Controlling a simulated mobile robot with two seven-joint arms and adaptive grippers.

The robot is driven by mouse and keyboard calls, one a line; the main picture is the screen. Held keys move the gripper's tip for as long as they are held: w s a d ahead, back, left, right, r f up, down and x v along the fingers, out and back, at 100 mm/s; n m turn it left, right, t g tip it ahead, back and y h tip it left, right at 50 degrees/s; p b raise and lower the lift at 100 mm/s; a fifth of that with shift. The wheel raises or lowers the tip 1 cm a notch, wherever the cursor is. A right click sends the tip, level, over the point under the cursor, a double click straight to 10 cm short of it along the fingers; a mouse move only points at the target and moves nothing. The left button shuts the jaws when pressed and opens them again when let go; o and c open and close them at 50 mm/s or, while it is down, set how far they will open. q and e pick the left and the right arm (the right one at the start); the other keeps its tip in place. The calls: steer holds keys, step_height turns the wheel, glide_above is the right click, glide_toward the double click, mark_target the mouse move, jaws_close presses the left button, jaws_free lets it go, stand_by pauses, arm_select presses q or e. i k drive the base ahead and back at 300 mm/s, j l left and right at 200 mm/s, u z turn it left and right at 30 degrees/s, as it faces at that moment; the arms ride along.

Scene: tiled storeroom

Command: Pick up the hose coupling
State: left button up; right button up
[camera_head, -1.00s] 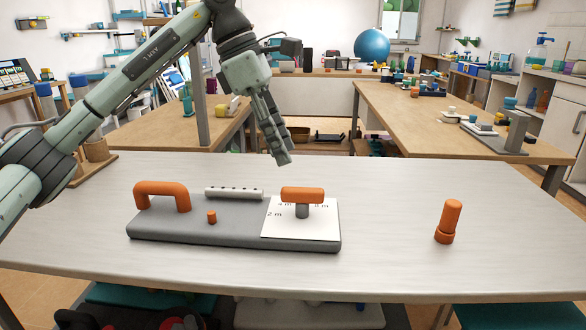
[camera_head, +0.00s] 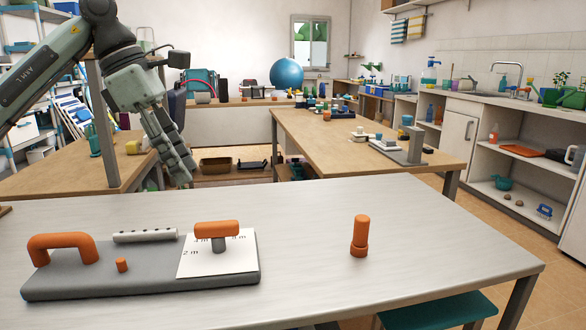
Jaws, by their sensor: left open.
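An orange two-part cylinder (camera_head: 360,236), which looks like the hose coupling, stands upright on the right half of the pale table (camera_head: 420,225). It has a wider collar near its base. My left gripper (camera_head: 180,165) is open and empty, pointing down beyond the table's far edge in the picture, up and left of the coupling and well apart from it. My right gripper is not in view.
A grey board (camera_head: 130,280) lies on the table's left, with an orange arch handle (camera_head: 62,247), a small orange peg (camera_head: 122,265), a perforated pale bar (camera_head: 145,236) and an orange T-handle (camera_head: 216,229) over a white sheet. The table around the coupling is clear.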

mark_target(359, 247)
steer(key=k+l, duration=0.15)
steer(key=l, duration=0.25)
steer(key=k+l, duration=0.15)
steer(key=l, duration=0.2)
steer(key=k+l, duration=0.1)
steer(key=l, duration=0.3)
steer(key=k+l, duration=0.15)
steer(key=l, duration=0.25)
steer(key=k+l, duration=0.15)
steer(key=l, duration=0.25)
